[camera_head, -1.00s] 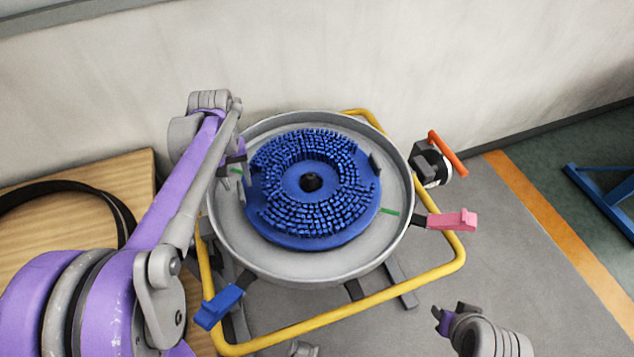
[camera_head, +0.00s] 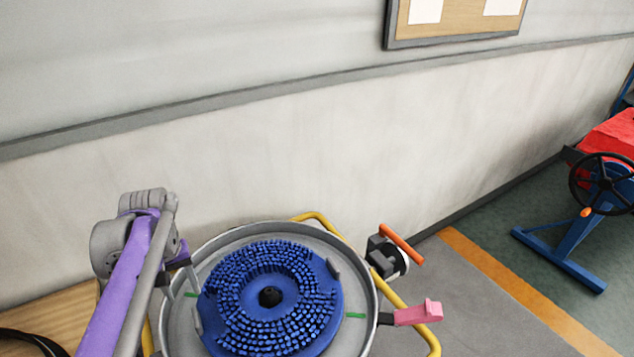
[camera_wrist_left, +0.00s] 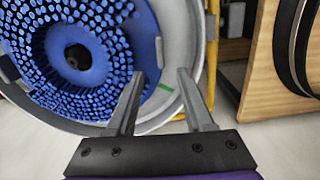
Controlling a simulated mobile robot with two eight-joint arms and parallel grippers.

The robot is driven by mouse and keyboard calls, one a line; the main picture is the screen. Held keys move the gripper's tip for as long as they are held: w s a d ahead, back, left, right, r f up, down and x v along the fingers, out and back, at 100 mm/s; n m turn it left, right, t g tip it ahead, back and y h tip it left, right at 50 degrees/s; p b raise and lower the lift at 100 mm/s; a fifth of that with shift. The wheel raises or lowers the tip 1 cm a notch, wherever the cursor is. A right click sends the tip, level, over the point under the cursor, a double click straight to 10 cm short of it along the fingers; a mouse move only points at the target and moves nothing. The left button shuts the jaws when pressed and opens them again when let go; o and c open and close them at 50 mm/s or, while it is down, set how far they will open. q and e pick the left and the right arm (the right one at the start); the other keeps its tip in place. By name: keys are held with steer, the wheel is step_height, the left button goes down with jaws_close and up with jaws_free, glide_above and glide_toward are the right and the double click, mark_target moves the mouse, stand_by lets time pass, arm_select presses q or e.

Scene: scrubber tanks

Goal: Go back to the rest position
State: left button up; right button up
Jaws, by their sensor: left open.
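The round grey tank (camera_head: 373,313) stands at the lower middle of the head view, its near part cut off by the frame. A blue disc brush (camera_head: 325,318) with a dark centre hole lies in it, bristles up. My left gripper (camera_head: 184,302) is open over the tank's left rim, beside the brush. In the left wrist view, my left gripper (camera_wrist_left: 160,75) has its two grey fingers apart with nothing between them. The brush (camera_wrist_left: 75,50) shows to the left of the fingers, with a green mark by them. My right gripper is out of view.
A yellow tube frame (camera_head: 320,219) surrounds the tank. A pink lever (camera_head: 417,314) and an orange-handled valve (camera_head: 401,244) stick out on its right. A wooden surface (camera_head: 55,318) lies left. The wall is close behind; grey floor is open on the right.

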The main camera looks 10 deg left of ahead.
arm_select(q)
steer(key=s+d+f+m+t+p, duration=0.2)
steer(key=s+d+m, duration=0.1)
steer(key=s+d, duration=0.3)
steer(key=s+d+f+m+t+p, duration=0.1)
steer(key=s+d+f+m+t, duration=0.2)
steer(key=s+d, duration=0.3)
steer(key=d+m, duration=0.1)
steer(key=d, duration=0.4)
steer(key=shift+d+f+p, duration=0.15)
steer(key=shift+d+p, duration=0.15)
steer(key=shift+p, duration=0.05)
steer(key=shift+s, duration=0.1)
